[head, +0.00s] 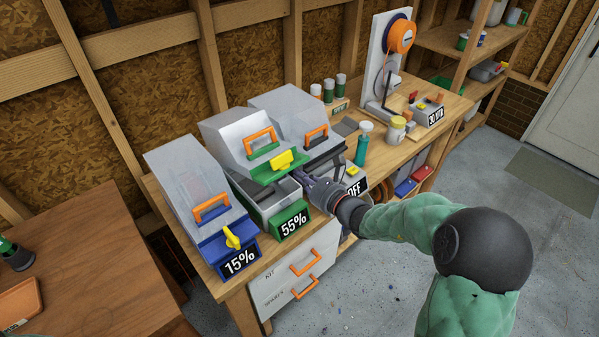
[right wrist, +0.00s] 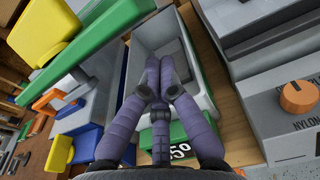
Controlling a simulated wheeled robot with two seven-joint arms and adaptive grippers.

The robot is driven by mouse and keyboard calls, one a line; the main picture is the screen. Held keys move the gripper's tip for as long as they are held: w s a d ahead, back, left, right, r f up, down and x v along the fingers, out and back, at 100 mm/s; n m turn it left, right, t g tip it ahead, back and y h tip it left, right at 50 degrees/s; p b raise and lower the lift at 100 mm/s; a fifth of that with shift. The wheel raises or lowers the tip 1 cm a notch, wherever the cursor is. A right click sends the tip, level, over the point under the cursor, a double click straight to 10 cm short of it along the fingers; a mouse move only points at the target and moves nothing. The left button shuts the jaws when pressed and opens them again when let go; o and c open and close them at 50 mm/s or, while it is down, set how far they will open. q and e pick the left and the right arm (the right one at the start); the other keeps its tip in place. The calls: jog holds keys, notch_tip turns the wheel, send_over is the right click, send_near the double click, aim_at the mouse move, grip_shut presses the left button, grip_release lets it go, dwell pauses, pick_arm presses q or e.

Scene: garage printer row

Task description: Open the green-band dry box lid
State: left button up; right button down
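The green-band dry box (head: 262,198), labelled 55%, stands between two other boxes on the bench. Its clear lid (head: 238,134) is raised and tilted back, with an orange handle (head: 261,143) and a yellow latch (head: 283,160) on its green front band. The box's open inside shows below the lid. My right gripper (head: 312,186) is at the box's front right, below the lid's edge. In the right wrist view, its fingertips (right wrist: 160,68) are drawn together over the open box with nothing seen between them. The lid's green band (right wrist: 95,50) is apart, to their left. My left gripper is not in view.
A blue-band box (head: 212,220) labelled 15% stands left, its lid down. Another grey box (head: 286,112) stands close on the right. A teal bottle (head: 363,143) and a spool stand (head: 385,65) are farther right. Orange-handled drawers (head: 297,275) are below.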

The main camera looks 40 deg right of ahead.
jog(key=shift+w+a+r, duration=0.1)
jog(key=shift+w+r, duration=0.05)
jog(key=shift+r, duration=0.4)
jog(key=shift+w+r, duration=0.15)
jog(key=shift+r, duration=0.4)
